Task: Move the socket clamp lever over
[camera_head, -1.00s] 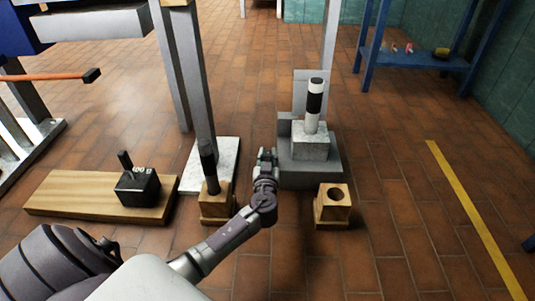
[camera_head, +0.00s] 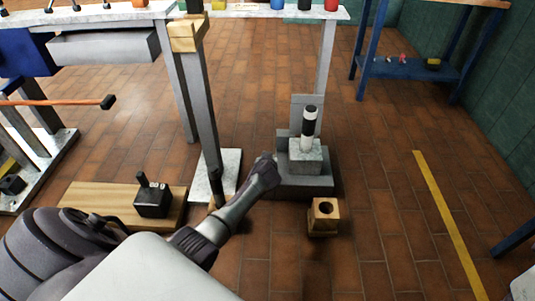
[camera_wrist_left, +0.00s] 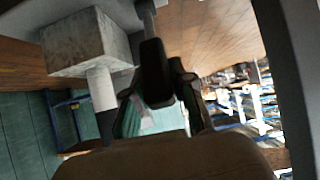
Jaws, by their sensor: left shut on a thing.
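In the wrist view, a dark lever handle (camera_wrist_left: 154,72) on a thin metal rod stands between the fingers of my left gripper (camera_wrist_left: 160,97), which is shut on it. In the head view my left gripper (camera_head: 267,164) is at the left side of a stepped grey stand, and my arm hides the lever and most of the fingers. A black-and-white post (camera_head: 309,124) stands upright in the pale socket block (camera_head: 305,157) on that stand. The block (camera_wrist_left: 90,42) and post (camera_wrist_left: 102,90) also show in the wrist view, left of the handle. My right gripper is not in view.
A wooden block with a hole (camera_head: 323,216) sits on the floor right of my arm. A black lever box (camera_head: 152,200) rests on a wooden board (camera_head: 105,200) at left. A grey column (camera_head: 207,130) rises behind my arm.

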